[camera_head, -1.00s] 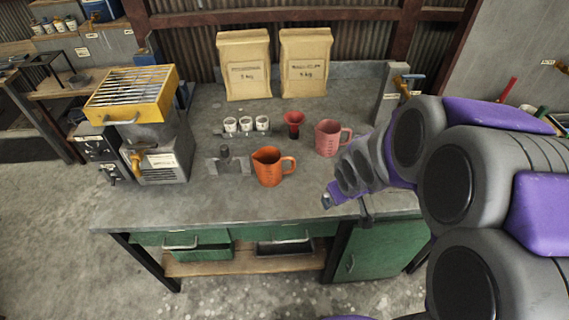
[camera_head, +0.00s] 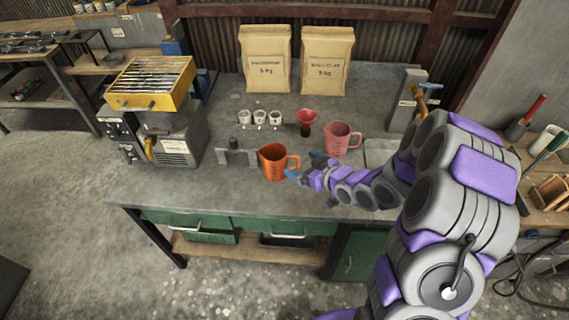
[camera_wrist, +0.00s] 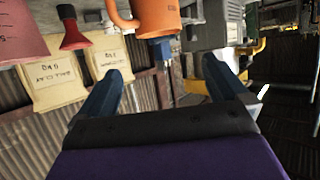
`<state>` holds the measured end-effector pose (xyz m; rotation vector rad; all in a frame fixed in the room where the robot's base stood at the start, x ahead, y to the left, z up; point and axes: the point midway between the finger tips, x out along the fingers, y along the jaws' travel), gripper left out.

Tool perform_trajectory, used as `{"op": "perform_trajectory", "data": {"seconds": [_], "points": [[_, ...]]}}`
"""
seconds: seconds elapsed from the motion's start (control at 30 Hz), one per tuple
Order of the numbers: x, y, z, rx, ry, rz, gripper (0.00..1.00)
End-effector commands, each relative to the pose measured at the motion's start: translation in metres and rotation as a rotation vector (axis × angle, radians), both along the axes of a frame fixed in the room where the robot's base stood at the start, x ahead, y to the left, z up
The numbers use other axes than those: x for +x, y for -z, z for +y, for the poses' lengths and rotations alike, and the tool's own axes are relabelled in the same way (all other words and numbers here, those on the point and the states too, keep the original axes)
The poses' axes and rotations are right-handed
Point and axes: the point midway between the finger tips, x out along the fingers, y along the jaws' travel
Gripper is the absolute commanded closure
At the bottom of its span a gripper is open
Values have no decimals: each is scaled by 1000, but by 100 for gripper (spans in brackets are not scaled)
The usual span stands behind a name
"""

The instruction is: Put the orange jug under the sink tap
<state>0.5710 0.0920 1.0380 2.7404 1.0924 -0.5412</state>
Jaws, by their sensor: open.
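The orange jug (camera_head: 272,164) stands upright on the workbench, its handle on the right side. My gripper (camera_head: 304,166) is open and empty just right of the jug, its blue fingers close to the handle. In the wrist view, which is upside down, the orange jug (camera_wrist: 160,18) and its handle appear ahead between the spread fingers (camera_wrist: 165,50). I cannot tell whether a finger touches the handle. The tap (camera_head: 428,88) is on a grey post at the bench's right end. The sink basin (camera_head: 382,152) below it is partly hidden by my arm.
A pink jug (camera_head: 341,139) and a red funnel (camera_head: 306,121) stand behind my gripper. Several white cups (camera_head: 260,118) and two paper bags (camera_head: 327,62) are farther back. A yellow-topped machine (camera_head: 150,82) stands left. The bench front (camera_head: 215,190) is clear.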

Motion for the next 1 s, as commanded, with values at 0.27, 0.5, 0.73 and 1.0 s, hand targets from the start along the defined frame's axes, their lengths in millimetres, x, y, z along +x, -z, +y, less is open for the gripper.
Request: {"op": "perform_trajectory", "data": {"seconds": [0.27, 0.5, 0.73, 1.0], "points": [[30, 18, 19, 9, -1, 1, 0], [57, 33, 39, 12, -1, 0, 0], [75, 43, 65, 4, 0, -1, 0], [85, 51, 72, 7, 0, 2, 0]]}}
